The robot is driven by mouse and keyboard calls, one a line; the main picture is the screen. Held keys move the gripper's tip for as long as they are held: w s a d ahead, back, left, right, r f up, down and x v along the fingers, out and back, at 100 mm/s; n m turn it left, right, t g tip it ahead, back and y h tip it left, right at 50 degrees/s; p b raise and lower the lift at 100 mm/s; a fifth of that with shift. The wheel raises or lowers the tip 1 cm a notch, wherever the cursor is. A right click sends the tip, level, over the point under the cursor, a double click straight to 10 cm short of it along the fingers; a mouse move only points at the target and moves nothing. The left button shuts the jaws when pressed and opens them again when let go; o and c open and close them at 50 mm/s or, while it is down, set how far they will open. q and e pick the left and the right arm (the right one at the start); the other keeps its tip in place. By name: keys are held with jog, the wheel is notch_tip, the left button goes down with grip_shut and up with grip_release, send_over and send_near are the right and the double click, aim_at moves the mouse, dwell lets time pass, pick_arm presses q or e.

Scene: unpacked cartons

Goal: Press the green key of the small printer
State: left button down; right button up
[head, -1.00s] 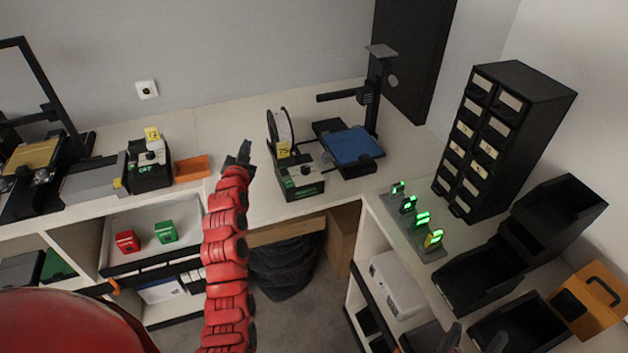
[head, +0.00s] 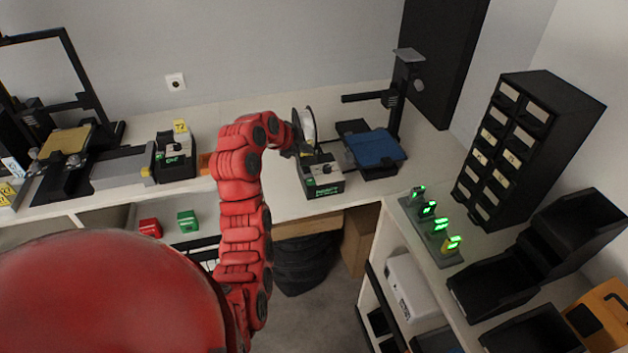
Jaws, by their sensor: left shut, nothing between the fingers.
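The small printer with a blue bed (head: 378,150) and a black upright stands on the back counter, right of centre. I cannot make out a green key on it. My left gripper (head: 293,152) is shut and empty. It is beside the white spool (head: 304,127) on the dark box unit (head: 321,178), left of the small printer and apart from its bed. The spool and unit crowd the fingertips, so their exact gap to them is unclear. My right gripper is out of view.
A larger printer with a gold bed (head: 66,141) stands at the left. Another dark box unit (head: 176,160) is beside it. Green-lit devices (head: 439,230) stand on the right counter, before a black drawer cabinet (head: 527,150) and open black bins (head: 490,284).

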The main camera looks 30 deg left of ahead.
pick_arm(q)
jog(key=p, duration=0.2)
send_over(307, 182)
notch_tip(307, 182, down, 6)
jog(key=shift+d+r, duration=0.1)
jog(key=shift+f+b, duration=1.5)
jog(key=shift+f, duration=0.05)
jog(key=shift+r, duration=0.1)
dwell(0.8)
jog(key=shift+f+b, duration=0.45)
jog(key=shift+b, duration=0.4)
